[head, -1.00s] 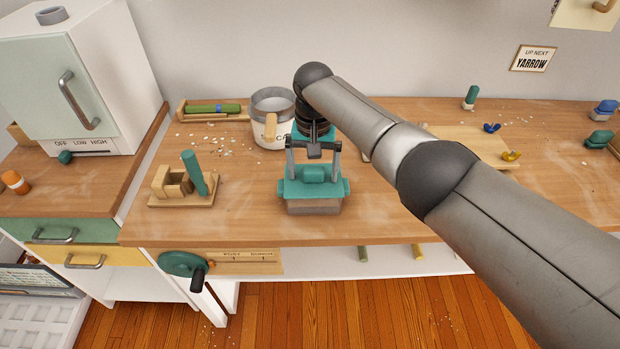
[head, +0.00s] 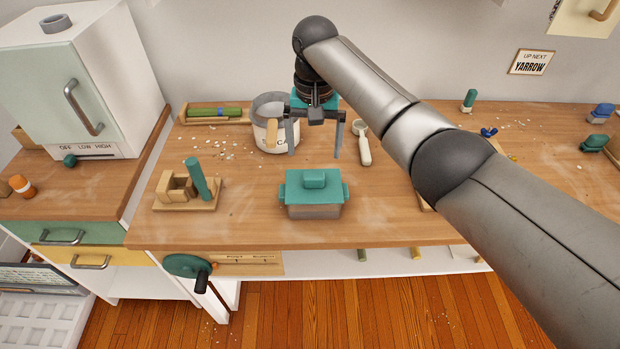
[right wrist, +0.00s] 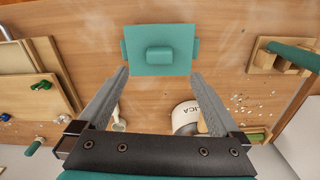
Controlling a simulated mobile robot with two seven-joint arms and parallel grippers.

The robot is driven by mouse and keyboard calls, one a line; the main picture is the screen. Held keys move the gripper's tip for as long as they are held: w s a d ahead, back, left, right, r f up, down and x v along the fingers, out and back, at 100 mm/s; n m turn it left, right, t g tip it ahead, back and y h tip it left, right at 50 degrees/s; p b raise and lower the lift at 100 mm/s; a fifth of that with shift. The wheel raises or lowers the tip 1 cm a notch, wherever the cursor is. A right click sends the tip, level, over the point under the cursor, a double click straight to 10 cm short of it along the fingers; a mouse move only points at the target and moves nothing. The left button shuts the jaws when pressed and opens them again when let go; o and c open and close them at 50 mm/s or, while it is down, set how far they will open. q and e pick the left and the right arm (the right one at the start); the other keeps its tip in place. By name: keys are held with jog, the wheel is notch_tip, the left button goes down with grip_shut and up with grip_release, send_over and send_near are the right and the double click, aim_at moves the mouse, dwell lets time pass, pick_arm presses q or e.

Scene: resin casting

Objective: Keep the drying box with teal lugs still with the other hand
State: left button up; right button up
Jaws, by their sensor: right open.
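The drying box (head: 313,211) has a greyish body, a teal lid with a raised block on top, and teal lugs at both sides. It sits upright on the wooden bench near the front edge. It also shows in the right wrist view (right wrist: 182,38), beyond my fingertips. My right gripper (head: 315,154) is open and empty, with its fingers pointing down. It is above and behind the box, clear of it. In the right wrist view the two fingers (right wrist: 160,72) are spread wide with bench between them. My left gripper is not in view.
A white tub (head: 262,137) stands behind and left of the box, close to my right gripper. A scoop (head: 363,150) lies to the right. A wooden block stand with a teal rod (head: 198,180) is left of the box. The bench beside the box is clear.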

notch_tip(320, 180, up, 6)
jog(key=shift+f+p, duration=0.15)
jog(key=shift+p, duration=0.15)
dwell(0.3)
